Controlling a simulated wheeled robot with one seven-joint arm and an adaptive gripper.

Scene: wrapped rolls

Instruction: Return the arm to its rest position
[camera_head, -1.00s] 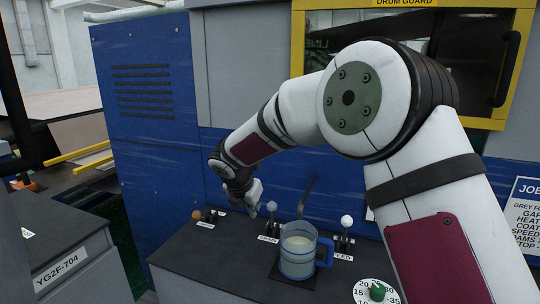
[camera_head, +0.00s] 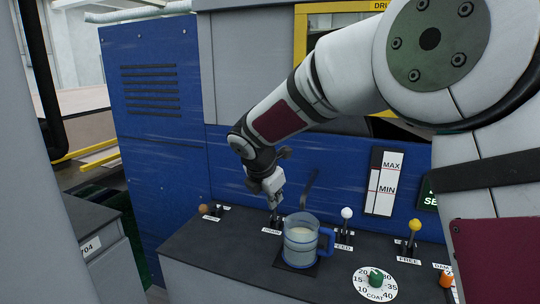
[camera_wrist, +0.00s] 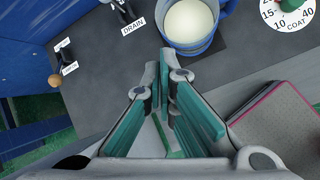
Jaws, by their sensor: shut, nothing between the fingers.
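My gripper (camera_head: 274,194) hangs from my white arm, above the dark counter (camera_head: 222,255) and just behind and left of the blue-rimmed mug. In the head view its fingers overlap the lever marked DRAIN (camera_head: 275,220), and I cannot tell there whether they touch. In the wrist view the teal-padded fingers (camera_wrist: 163,85) are together with nothing between them. The mug (camera_head: 300,242) is clear with a blue handle and stands upright. The wrist view shows pale liquid in it (camera_wrist: 188,22).
A COAT dial (camera_head: 375,284) is at the front. A blue cabinet (camera_head: 155,150) rises behind left. A grey unit (camera_head: 108,262) stands at left.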

